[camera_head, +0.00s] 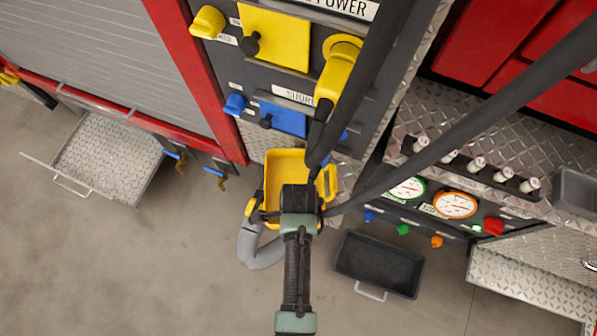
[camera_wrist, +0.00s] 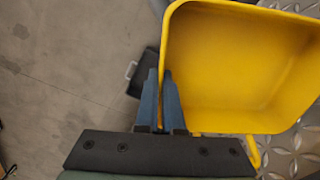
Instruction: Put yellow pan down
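The yellow pan (camera_head: 287,163) is an open, empty rectangular tray in front of the truck's pump panel, near the middle of the head view. Its inside fills the right of the wrist view (camera_wrist: 240,60). My gripper (camera_head: 290,190) is at the pan's near side in the head view, and its own body hides part of the pan. In the wrist view my two blue-grey fingers (camera_wrist: 160,102) are close together on either side of the pan's left wall. I cannot tell whether the pan's underside touches anything.
A black tray (camera_head: 380,262) with a handle lies low to the right. A diamond-plate step (camera_head: 107,158) juts out at the left. A grey hose (camera_head: 262,252) curves below the pan. Dark hoses (camera_head: 475,110) cross the panel above it. The concrete floor (camera_head: 150,265) at lower left is clear.

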